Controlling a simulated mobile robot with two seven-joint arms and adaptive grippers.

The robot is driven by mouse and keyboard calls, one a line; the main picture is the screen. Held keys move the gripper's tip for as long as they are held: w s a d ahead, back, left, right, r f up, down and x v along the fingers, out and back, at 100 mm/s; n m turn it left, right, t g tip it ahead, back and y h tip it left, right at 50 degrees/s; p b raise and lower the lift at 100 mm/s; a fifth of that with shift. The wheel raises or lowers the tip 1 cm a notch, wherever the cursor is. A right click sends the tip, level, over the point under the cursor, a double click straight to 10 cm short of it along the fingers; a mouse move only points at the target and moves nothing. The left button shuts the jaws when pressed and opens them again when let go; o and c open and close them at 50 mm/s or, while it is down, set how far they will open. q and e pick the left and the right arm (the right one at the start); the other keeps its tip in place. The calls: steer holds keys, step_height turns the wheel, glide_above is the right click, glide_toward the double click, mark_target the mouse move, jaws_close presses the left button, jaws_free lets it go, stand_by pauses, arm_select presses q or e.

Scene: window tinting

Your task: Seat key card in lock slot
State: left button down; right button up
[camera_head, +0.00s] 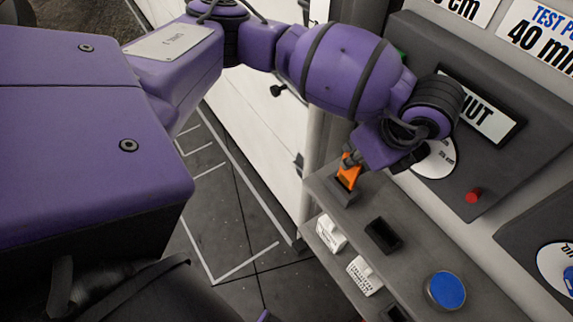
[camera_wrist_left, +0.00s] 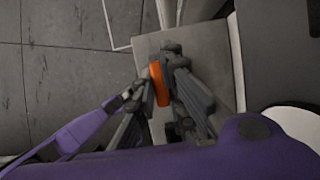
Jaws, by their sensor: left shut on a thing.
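An orange key card (camera_head: 347,176) is at the far left end of a grey shelf. My left gripper (camera_head: 352,158) is shut on it from above, and it also shows between the fingers in the left wrist view (camera_wrist_left: 159,83). The card's lower end is at a dark block (camera_head: 343,193) on the shelf, which looks like the lock slot. I cannot tell how deep the card sits in it, or whether it only touches it. My right gripper is not in view.
A dark panel with a red knob (camera_head: 473,195) stands behind. The tiled floor (camera_head: 235,225) is clear.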

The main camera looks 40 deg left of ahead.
mark_target(348, 172)
arm_select(q)
step_height(348, 172, down, 5)
steer(key=shift+s+r+b, duration=0.1)
steer(key=shift+r+b, duration=0.1)
steer(key=shift+b, duration=1)
steer(key=shift+f, duration=0.2)
steer(key=shift+r, duration=0.25)
steer(key=shift+f, duration=0.1)
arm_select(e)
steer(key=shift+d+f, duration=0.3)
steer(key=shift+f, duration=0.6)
arm_select(q)
steer(key=c, duration=1.9)
jaws_free()
steer(key=shift+f, duration=0.1)
steer(key=shift+o, duration=0.4)
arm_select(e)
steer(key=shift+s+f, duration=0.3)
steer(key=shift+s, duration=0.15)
